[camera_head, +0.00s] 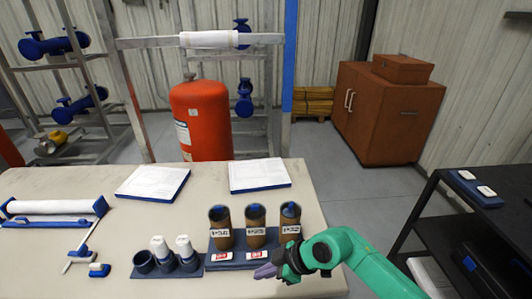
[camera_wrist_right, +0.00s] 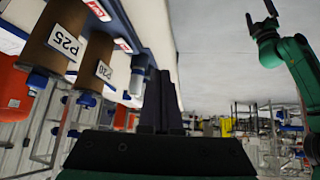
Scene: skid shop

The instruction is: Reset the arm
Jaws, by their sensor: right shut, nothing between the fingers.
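My right gripper (camera_head: 265,271) hangs over the front right part of the cream table (camera_head: 60,185), just in front of a dark blue rack (camera_head: 238,258). Its two dark fingers (camera_wrist_right: 160,100) are together and empty in the right wrist view. My green right arm comes in from the lower right. The wrist view is tilted; at its right edge another green arm (camera_wrist_right: 295,58) of mine is raised, with a small dark end (camera_wrist_right: 269,8) whose jaws are too small to read. My left gripper does not show in the head view.
The rack holds three brown cylinders (camera_head: 255,222) with labels, close by the right gripper. Left of it stands a holder (camera_head: 145,265) with two white-capped items. Two papered boards (camera_head: 258,174) lie behind. A black shelf (camera_head: 425,205) stands right, past a floor gap.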

